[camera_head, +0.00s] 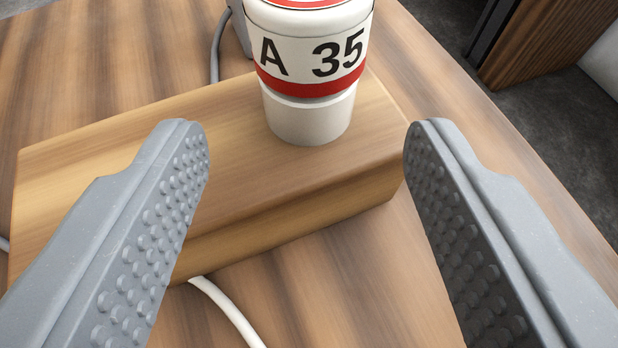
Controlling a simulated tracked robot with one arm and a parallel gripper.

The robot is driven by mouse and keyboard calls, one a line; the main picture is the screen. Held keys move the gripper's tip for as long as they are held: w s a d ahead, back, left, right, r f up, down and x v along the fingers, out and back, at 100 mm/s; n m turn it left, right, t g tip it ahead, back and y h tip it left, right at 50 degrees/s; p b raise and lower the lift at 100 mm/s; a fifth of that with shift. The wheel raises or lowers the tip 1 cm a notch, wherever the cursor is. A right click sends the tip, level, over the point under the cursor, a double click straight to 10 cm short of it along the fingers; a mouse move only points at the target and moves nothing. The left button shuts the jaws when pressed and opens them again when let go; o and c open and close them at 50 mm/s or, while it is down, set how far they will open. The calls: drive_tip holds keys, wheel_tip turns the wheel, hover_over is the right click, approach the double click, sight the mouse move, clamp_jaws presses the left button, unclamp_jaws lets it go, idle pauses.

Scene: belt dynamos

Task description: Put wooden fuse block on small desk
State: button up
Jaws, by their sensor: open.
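The wooden fuse block (215,160) lies on a brown wooden tabletop (330,275). A white fuse (308,70) with a red band and the marking "A 35" stands upright on the block's right part. My gripper (308,145) is open, with one grey studded finger on the left and one on the right. The left finger overlaps the front of the block in the picture. The right fingertip is close to the block's right end; I cannot tell whether it touches.
A white cable (228,312) comes out below the block's front edge. A grey cable (216,45) and a grey part run behind the block. The tabletop's right edge drops to a dark floor (555,125). A dark wooden piece of furniture (535,45) stands at upper right.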

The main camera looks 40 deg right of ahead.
drive_tip(key=p+v, duration=0.1)
drive_tip(key=v, duration=0.7)
drive_tip(key=w+a+r+t+y, duration=0.2)
drive_tip(key=w+r+y, duration=0.15)
drive_tip(key=r, duration=0.45)
drive_tip(key=w+a+r+t+y, duration=0.1)
drive_tip(key=w+r+t+y, duration=0.2)
drive_tip(key=r, duration=0.6)
wheel_tip(320, 180, up, 18)
drive_tip(key=s+a+n+t+y, duration=0.1)
drive_tip(key=s+n+t+y, duration=0.1)
drive_tip(key=n+y, duration=0.25)
drive_tip(key=s+d+r+n+g+h, duration=0.1)
drive_tip(key=s+d+r, duration=0.5)
drive_tip(key=s, duration=0.3)
drive_tip(key=s+d+r+n+h, duration=0.1)
drive_tip(key=s+d+r+n, duration=0.1)
drive_tip(key=s+d+r, duration=0.3)
drive_tip(key=s+r, duration=0.1)
drive_tip(key=s, duration=0.3)
drive_tip(key=shift+s+d+r+g, duration=0.15)
drive_tip(key=shift+s+d+g, duration=0.1)
drive_tip(key=shift+d+g, duration=0.15)
